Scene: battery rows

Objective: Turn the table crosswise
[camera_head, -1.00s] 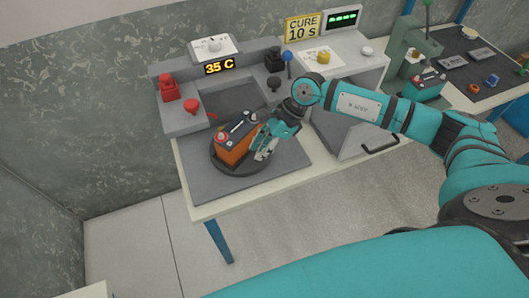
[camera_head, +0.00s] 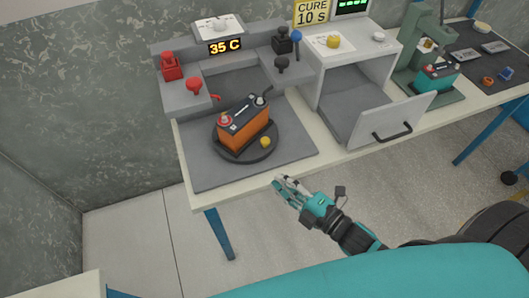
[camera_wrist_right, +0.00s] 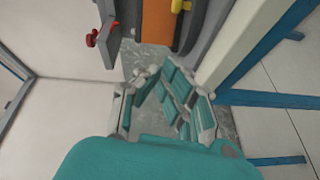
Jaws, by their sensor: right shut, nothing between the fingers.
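The round dark turntable (camera_head: 232,154) sits on the grey mat at the left end of the bench. An orange battery (camera_head: 246,132) with a dark top stands on it, its long side running from lower left to upper right. A yellow knob (camera_head: 265,142) is on the turntable's right side; it also shows in the right wrist view (camera_wrist_right: 180,6), beside the orange battery side (camera_wrist_right: 157,25). My right gripper (camera_head: 281,182) is shut and empty, in front of the bench edge and apart from the turntable. My left gripper is not in view.
Behind the turntable is a grey fixture with a red clamp (camera_head: 172,66), a dark clamp (camera_head: 282,42) and a 35 C display (camera_head: 225,47). To the right, a box's door (camera_head: 392,118) hangs open over the bench. A teal battery (camera_head: 437,77) stands under a press.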

